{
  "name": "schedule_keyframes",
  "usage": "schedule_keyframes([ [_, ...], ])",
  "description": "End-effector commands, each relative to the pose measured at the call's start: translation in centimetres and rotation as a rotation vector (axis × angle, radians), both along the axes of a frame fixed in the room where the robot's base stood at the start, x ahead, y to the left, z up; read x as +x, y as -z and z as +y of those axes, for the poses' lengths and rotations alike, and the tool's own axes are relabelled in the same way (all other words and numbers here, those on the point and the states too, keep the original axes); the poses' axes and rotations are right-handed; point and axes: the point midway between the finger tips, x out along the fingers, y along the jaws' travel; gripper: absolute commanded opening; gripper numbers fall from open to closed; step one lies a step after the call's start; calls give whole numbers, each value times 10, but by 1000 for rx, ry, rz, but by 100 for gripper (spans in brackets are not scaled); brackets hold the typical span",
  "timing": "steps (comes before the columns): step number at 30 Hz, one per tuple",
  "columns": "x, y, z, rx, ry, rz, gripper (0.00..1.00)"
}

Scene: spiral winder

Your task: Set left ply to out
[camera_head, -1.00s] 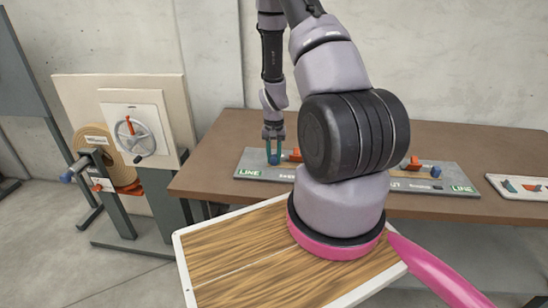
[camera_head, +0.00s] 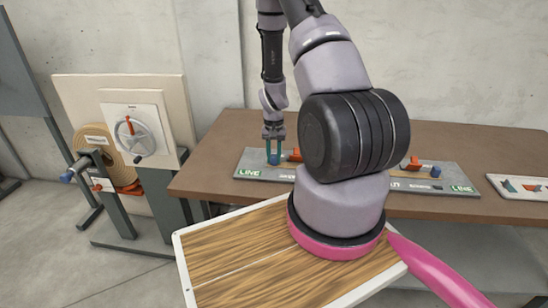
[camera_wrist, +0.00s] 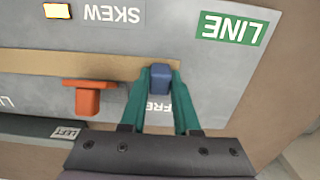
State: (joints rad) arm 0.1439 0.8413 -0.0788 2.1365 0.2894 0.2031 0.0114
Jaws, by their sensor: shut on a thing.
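My gripper (camera_wrist: 160,76) is shut on a blue knob (camera_wrist: 161,80), with one teal finger on each side of it. The knob stands on a tan strip (camera_wrist: 100,64) on a grey panel. The letters "FRE" show between and beside the fingers, partly hidden. In the head view my gripper (camera_head: 273,152) points down at the left end of the grey panel (camera_head: 255,160) on the brown table. I see no label reading ply or out in these views.
An orange lever (camera_wrist: 90,92) stands beside the knob on the panel. In the head view, a handwheel (camera_head: 141,136) and a tan roll (camera_head: 97,150) are on the stand at left. A white-edged wooden board (camera_head: 225,255) lies in front. A small tray (camera_head: 522,188) sits at far right.

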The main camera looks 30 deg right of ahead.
Motion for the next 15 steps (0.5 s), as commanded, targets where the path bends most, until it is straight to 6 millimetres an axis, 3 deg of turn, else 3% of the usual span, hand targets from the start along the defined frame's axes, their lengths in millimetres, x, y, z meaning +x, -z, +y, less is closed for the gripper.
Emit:
schedule_keyframes([
  [9, 35, 0, 50, 0, -7, -4, 0],
  [15, 48, -1, 69, 0, -2, -2, 0],
])
